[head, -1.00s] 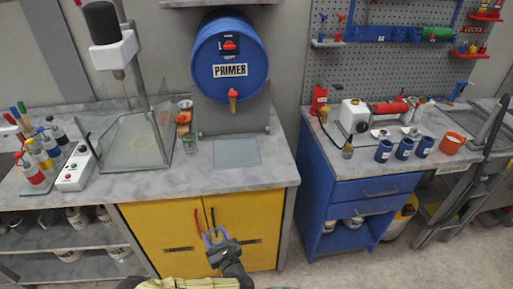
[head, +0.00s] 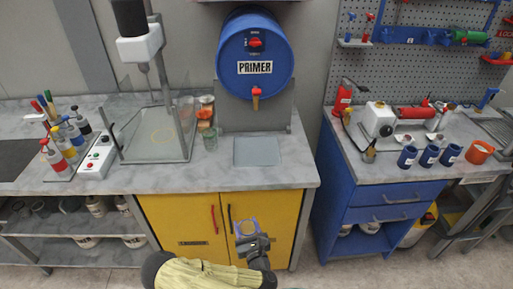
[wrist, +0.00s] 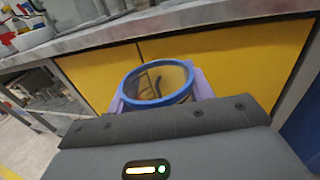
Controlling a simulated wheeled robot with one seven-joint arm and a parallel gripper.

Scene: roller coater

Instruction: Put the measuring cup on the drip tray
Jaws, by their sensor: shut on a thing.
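The measuring cup (wrist: 157,84) is a see-through cup with a blue rim, seen from above in the wrist view. My gripper (wrist: 160,90) is shut around it, with a lavender finger on each side. In the head view my gripper (head: 246,228) and the cup are in front of the yellow cabinet doors, lower in the picture than the counter's front edge. The cup's lower part is hidden in the wrist view. The drip tray (head: 257,151) is a flat grey square on the counter below the primer drum's tap. Nothing stands on it.
The blue primer drum (head: 255,50) with its tap (head: 256,98) overhangs the tray's back. A greenish glass (head: 209,140) stands left of the tray, beside a clear-walled enclosure (head: 160,130). The counter (head: 270,178) is clear before the tray. A blue cabinet (head: 365,205) stands right.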

